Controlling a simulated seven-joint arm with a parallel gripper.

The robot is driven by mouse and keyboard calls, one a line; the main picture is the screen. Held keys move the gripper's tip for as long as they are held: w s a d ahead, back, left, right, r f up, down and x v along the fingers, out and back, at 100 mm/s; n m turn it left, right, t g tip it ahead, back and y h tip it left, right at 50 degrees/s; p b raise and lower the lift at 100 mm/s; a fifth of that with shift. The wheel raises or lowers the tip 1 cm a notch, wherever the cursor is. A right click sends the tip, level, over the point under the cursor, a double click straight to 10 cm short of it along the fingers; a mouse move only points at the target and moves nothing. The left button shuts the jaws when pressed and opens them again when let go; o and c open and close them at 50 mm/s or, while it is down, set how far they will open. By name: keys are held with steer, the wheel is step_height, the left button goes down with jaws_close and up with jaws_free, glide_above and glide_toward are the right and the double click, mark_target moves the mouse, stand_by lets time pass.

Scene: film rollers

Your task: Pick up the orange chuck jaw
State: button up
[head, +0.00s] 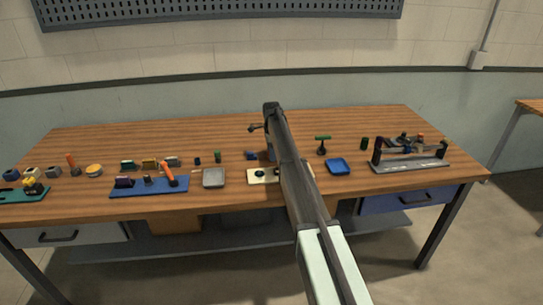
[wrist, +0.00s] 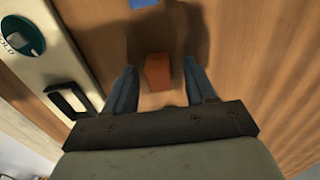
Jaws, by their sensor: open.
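The orange chuck jaw (wrist: 158,72) is a small block on the wooden bench top (wrist: 260,60) in the wrist view. My gripper (wrist: 160,68) is open, with one blue-grey finger on each side of the jaw. A gap of bare wood shows between the jaw and each finger, and I cannot tell how far the fingertips are above the wood. In the head view my arm reaches over the bench and hides the jaw and most of my gripper.
A cream panel (head: 262,175) lies near the bench's front edge; in the wrist view it is left of my gripper. A small blue block (head: 251,155) is close to my gripper. A grey tray (head: 214,177) and a blue tray (head: 339,166) stand either side. The back of the bench is clear.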

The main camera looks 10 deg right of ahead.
steer(key=shift+c, duration=0.4)
jaws_close()
steer(key=shift+r, duration=0.1)
